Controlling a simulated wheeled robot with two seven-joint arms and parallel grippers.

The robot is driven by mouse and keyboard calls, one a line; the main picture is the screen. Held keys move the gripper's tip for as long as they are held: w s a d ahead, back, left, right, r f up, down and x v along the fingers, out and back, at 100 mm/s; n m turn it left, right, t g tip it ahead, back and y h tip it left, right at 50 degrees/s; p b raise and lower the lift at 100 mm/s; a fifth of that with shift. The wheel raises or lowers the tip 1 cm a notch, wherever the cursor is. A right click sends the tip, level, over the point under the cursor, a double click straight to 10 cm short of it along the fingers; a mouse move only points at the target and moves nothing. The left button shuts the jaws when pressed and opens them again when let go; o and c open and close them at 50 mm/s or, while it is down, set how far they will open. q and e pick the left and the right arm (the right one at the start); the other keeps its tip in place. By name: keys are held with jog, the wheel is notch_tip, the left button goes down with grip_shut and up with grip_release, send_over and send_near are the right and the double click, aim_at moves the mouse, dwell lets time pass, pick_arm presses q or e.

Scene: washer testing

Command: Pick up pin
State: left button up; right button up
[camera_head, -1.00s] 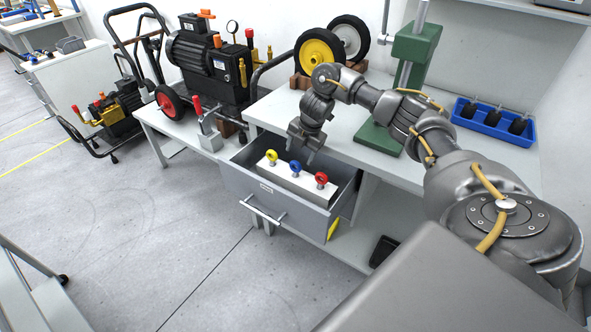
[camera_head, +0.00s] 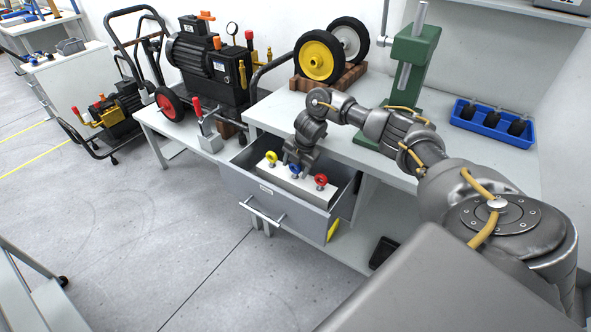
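Three ring-headed pins stand upright in a white block (camera_head: 263,176) inside the open grey drawer (camera_head: 262,200). The yellow pin (camera_head: 271,158) is at the left, the blue pin (camera_head: 294,171) in the middle and the red pin (camera_head: 321,181) at the right. My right gripper (camera_head: 294,168) points down into the drawer, with its fingertips at the blue pin's head. The fingers partly cover the blue pin, and I cannot tell whether they grip it. My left gripper is not in view.
The drawer hangs under a white workbench (camera_head: 277,113). On the bench are a green press stand (camera_head: 411,62), a yellow-hubbed wheel (camera_head: 318,57) and a blue tray (camera_head: 493,122) of dark parts. A black pump (camera_head: 209,65) stands to the left.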

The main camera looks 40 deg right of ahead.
jog(key=c, duration=0.9)
jog(key=shift+r+p, duration=0.75)
jog(key=shift+r, duration=4.25)
